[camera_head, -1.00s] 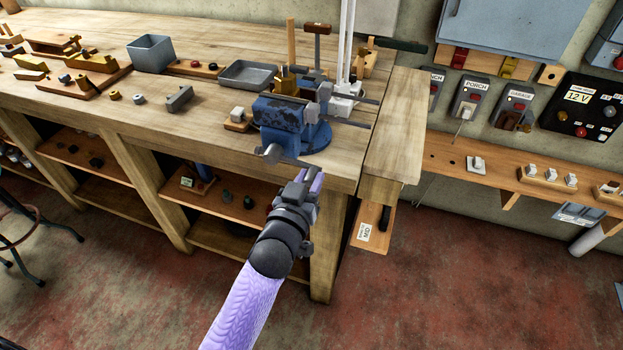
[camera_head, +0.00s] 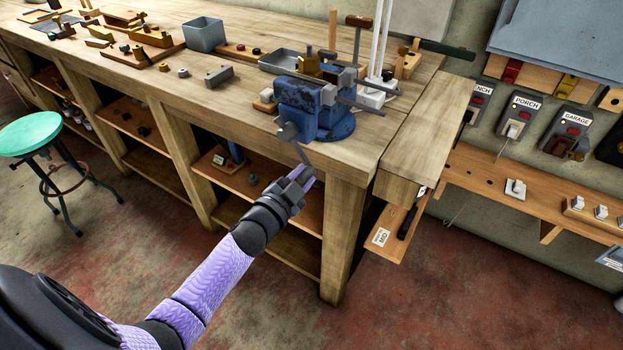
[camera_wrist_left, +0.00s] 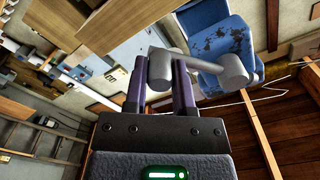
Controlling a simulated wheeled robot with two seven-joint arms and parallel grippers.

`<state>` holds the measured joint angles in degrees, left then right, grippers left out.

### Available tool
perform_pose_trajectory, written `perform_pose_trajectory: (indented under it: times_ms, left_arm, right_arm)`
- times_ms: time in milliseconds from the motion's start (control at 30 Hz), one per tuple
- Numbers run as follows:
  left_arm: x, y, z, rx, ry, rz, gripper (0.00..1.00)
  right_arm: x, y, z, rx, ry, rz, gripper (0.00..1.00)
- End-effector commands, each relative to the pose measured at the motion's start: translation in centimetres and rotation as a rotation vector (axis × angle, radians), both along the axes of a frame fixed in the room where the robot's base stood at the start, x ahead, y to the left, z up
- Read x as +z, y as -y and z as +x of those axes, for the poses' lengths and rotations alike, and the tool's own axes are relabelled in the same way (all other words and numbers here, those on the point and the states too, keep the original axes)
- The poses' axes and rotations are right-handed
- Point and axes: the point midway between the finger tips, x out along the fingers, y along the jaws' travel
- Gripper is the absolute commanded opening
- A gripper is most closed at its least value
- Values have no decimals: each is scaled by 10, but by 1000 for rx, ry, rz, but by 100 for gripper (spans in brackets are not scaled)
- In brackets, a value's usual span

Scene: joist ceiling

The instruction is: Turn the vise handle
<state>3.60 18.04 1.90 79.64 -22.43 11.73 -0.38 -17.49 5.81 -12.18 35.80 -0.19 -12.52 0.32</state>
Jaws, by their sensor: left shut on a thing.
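The blue vise (camera_head: 302,103) with worn paint stands on the bench's right end. Its grey screw head (camera_head: 288,132) juts out over the front edge. The thin grey vise handle (camera_head: 300,152) slants down and right from it. My left gripper (camera_head: 304,176), with purple fingers, is shut on the handle's lower end, below the bench top. In the left wrist view the handle (camera_wrist_left: 190,61) runs from the screw head (camera_wrist_left: 232,72) to its knob (camera_wrist_left: 161,66) between the fingers (camera_wrist_left: 158,85). The blue vise body (camera_wrist_left: 212,40) is behind it. My right gripper is out of view.
The wooden bench (camera_head: 160,85) holds a grey bin (camera_head: 204,35), a grey tray (camera_head: 285,62) and wooden holders. Shelves lie below. A green stool (camera_head: 30,135) stands at left. A wall ledge (camera_head: 475,175) is at right. The floor in front is clear.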

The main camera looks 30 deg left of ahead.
Motion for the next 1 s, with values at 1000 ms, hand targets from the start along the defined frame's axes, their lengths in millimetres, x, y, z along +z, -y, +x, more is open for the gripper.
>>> perform_pose_trajectory:
  times_ms: [1000]
  left_arm:
    - [-22, -50, 1, 5, 17, 608, 0]
  right_arm:
    - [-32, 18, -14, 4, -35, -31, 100]
